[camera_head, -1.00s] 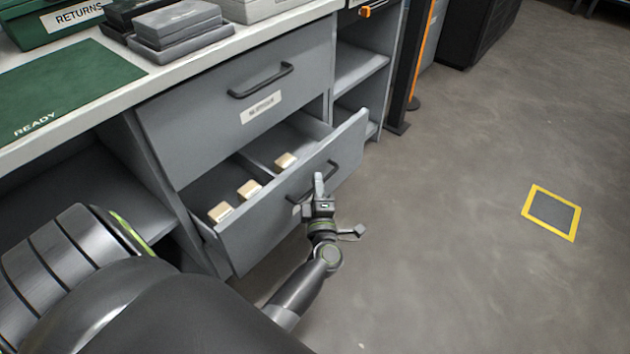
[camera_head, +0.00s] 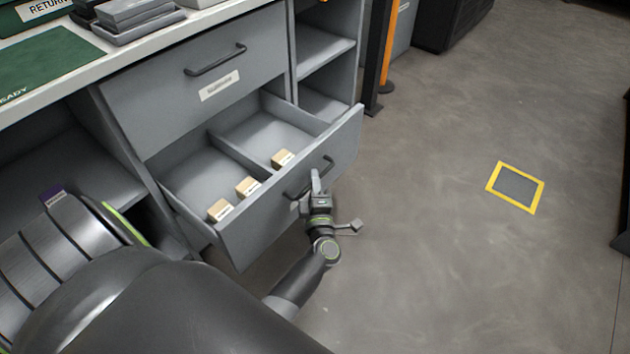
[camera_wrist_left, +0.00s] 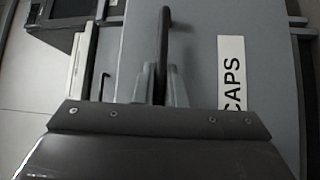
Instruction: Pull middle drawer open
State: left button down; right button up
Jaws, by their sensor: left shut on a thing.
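The grey middle drawer (camera_head: 250,222) is pulled well out below the closed top drawer (camera_head: 190,85). Its inside shows two compartments split by a divider, with three small tan boxes (camera_head: 247,187) near the front wall. Its dark bar handle (camera_head: 326,164) is partly hidden by my left gripper (camera_head: 315,185). In the left wrist view the gripper (camera_wrist_left: 160,85) is shut on the handle (camera_wrist_left: 164,40), with a finger on each side of it. A label reading CAPS (camera_wrist_left: 231,75) sits beside the handle on the drawer front. My right gripper is not in view.
The countertop (camera_head: 150,38) holds a green mat (camera_head: 40,72) and grey stacked trays (camera_head: 135,15). Open shelves (camera_head: 325,45) and a black and orange post (camera_head: 385,50) stand right of the drawers. The floor in front is clear around a yellow-framed square (camera_head: 515,187).

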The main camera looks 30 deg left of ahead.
pick_arm(q)
jog(key=c, duration=1.5)
grip_release()
